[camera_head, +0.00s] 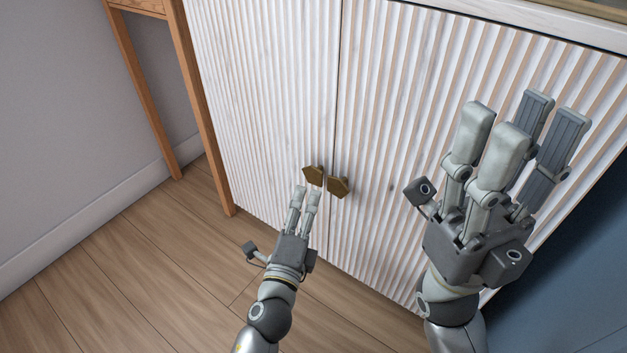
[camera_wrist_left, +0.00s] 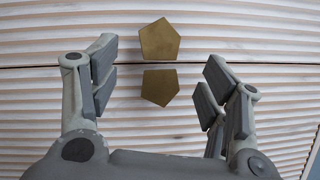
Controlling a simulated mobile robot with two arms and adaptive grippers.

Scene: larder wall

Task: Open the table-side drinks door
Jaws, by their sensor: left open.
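The larder's two ribbed white doors meet at a seam. The left door (camera_head: 265,90), on the wooden table's side, has a brass angular knob (camera_head: 314,175). The right door (camera_head: 385,120) has a matching knob (camera_head: 338,187). Both doors are shut. My left gripper (camera_head: 304,193) is open and empty, its fingertips close in front of and just below the left knob. In the left wrist view, both knobs, one upper (camera_wrist_left: 160,40) and one lower (camera_wrist_left: 160,87), show between the spread fingers, either side of the seam. My right gripper (camera_head: 522,122) is open and empty before the right door.
A wooden table's legs (camera_head: 200,110) stand beside the larder at the left, near a grey wall (camera_head: 60,110). A dark blue surface (camera_head: 560,270) lies at the lower right. The plank floor (camera_head: 130,270) is clear at the lower left.

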